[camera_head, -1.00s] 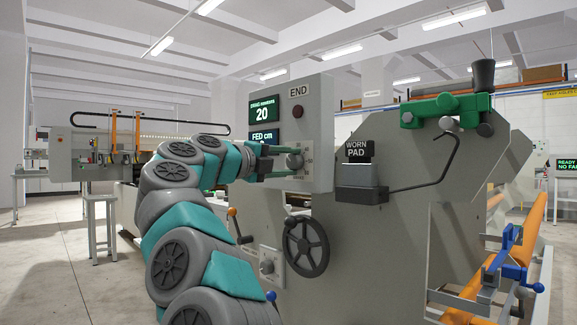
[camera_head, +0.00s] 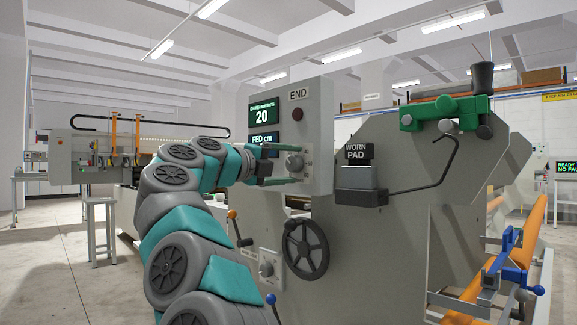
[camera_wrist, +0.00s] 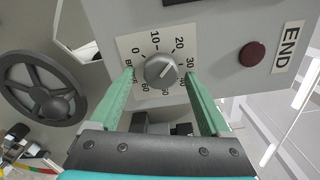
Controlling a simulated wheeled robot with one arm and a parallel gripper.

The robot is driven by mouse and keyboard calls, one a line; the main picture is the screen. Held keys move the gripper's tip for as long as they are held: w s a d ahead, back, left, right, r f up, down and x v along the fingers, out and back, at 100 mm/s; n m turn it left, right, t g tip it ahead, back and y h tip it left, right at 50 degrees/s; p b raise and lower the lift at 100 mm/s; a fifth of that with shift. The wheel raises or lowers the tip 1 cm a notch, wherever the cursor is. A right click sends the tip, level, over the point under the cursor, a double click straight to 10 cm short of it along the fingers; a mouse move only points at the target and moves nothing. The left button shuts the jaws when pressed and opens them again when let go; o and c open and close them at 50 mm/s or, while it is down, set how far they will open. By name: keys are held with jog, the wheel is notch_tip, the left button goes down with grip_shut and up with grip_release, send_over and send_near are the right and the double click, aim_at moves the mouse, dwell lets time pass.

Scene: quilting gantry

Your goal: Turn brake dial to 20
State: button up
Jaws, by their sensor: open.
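The brake dial (camera_head: 294,163) is a round grey knob on the grey control panel. In the wrist view the dial (camera_wrist: 160,69) sits on a white plate with numbers around it, and its pointer line appears to aim toward the 20 mark. The green-lettered brake display (camera_head: 262,114) above reads 20. My gripper (camera_head: 279,164) is open, with its green fingers spread apart in front of the panel. In the wrist view my gripper (camera_wrist: 159,75) has one finger on each side of the dial, with a clear gap to it.
A second display (camera_head: 264,140) reads FED cm, its value partly hidden by my gripper. A dark red button (camera_wrist: 252,54) sits beside the END label. A worn-pad box (camera_head: 358,177) stands right of the panel.

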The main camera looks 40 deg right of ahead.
jog(key=a, duration=0.7)
jog(key=shift+s+a, duration=0.3)
jog(key=shift+a, duration=0.1)
